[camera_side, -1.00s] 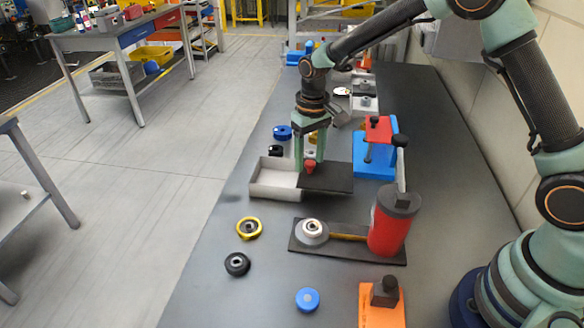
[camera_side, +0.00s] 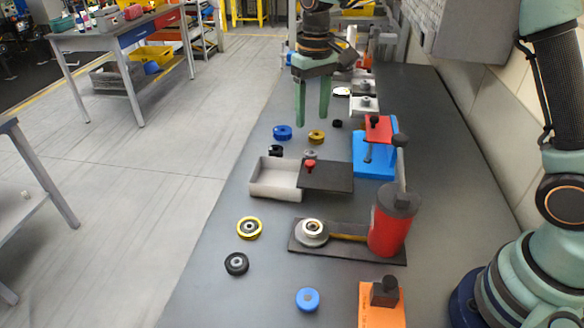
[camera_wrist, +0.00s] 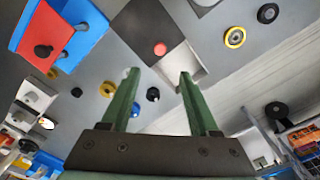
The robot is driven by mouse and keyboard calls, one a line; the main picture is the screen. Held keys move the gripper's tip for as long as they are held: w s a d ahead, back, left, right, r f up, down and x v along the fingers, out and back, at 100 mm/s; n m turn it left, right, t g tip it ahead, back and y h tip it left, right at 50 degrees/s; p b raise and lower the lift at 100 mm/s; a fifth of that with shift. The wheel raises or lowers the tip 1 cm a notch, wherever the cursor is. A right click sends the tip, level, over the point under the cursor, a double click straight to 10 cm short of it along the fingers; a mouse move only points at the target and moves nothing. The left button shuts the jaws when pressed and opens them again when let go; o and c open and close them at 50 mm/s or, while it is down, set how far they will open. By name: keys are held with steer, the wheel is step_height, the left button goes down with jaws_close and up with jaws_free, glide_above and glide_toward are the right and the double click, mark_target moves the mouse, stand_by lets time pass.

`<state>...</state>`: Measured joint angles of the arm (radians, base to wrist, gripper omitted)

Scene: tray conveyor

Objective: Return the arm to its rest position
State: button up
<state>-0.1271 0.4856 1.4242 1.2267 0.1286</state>
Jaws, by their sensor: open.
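My gripper (camera_side: 313,106) is raised above the bench, its two green fingers apart with nothing between them. It also shows in the wrist view (camera_wrist: 158,80). Below it stands a light open tray (camera_side: 262,191) with a dark lid plate (camera_side: 330,177) over its right part. A red knob (camera_side: 310,164) is on the plate. In the side view the fingertips are clear above the plate and touch nothing.
A blue fixture (camera_side: 374,165) with a red top, a red cylinder (camera_side: 388,230) on a dark base and an orange block (camera_side: 381,305) stand on the right. Several round parts, including a yellow ring (camera_side: 250,227) and blue disc (camera_side: 307,299), lie on the bench (camera_side: 225,295).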

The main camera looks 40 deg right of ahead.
steer(key=shift+r, duration=0.1)
steer(key=s+d+r+t, duration=0.3)
steer(key=s+d+r, duration=0.1)
steer(key=s+r, duration=0.4)
steer(key=s+t, duration=0.1)
steer(key=s, duration=0.2)
steer(key=s+d+f, duration=0.1)
steer(key=s, duration=0.3)
steer(key=s+d+f+t, duration=0.1)
steer(key=s, duration=0.2)
steer(key=shift+s+f+t, duration=0.1)
steer(key=shift+s+t, duration=0.2)
steer(key=shift+s, duration=0.05)
